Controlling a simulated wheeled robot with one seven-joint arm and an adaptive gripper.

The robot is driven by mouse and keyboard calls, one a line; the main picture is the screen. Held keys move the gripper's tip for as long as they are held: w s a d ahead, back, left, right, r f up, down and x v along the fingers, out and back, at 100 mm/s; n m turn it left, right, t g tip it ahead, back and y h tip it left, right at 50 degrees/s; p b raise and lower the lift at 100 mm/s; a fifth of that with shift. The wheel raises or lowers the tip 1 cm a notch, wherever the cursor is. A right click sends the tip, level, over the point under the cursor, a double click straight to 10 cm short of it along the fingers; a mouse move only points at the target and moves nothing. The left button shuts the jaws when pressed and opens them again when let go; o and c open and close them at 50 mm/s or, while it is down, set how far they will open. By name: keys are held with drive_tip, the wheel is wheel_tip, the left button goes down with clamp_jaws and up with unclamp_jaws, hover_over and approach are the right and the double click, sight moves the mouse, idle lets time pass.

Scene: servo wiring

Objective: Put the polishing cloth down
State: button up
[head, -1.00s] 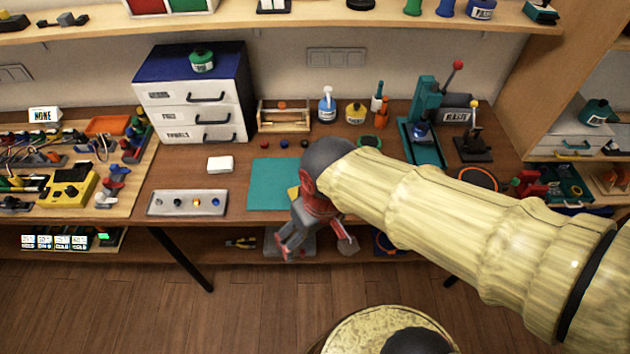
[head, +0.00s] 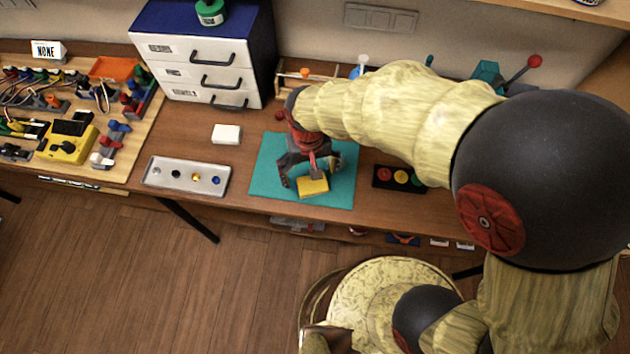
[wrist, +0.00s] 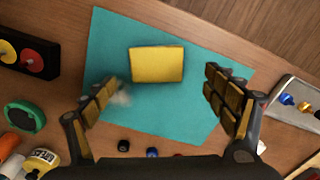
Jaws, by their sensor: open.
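The yellow polishing cloth (head: 313,187) lies on the teal mat (head: 342,190), near the mat's front edge. In the wrist view the cloth (wrist: 156,64) is a yellow block shape lying flat on the mat (wrist: 110,40). My gripper (head: 308,178) is over the mat, just behind and above the cloth in the head view. In the wrist view my gripper (wrist: 165,95) has its two fingers spread wide, one on each side, with nothing between the tips. The cloth lies beyond the fingertips, and I see no finger touching it there.
A grey tray with small coloured parts (head: 187,176) lies left of the mat, and a white block (head: 227,134) behind it. A black strip with coloured discs (head: 400,178) lies right of the mat. A drawer cabinet (head: 205,65) stands behind. The left of the mat is bare.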

sight(313, 184)
drive_tip(key=shift+d+f+b, duration=0.15)
drive_tip(key=shift+f+b, duration=0.3)
drive_tip(key=shift+f, duration=0.95)
drive_tip(key=shift+d+f+b, duration=0.15)
drive_tip(key=shift+f+b, duration=0.25)
drive_tip(key=shift+f, duration=0.95)
drive_tip(key=c, duration=0.3)
drive_tip(key=c, duration=0.7)
drive_tip(key=shift+r, duration=0.1)
drive_tip(key=shift+c, duration=0.7)
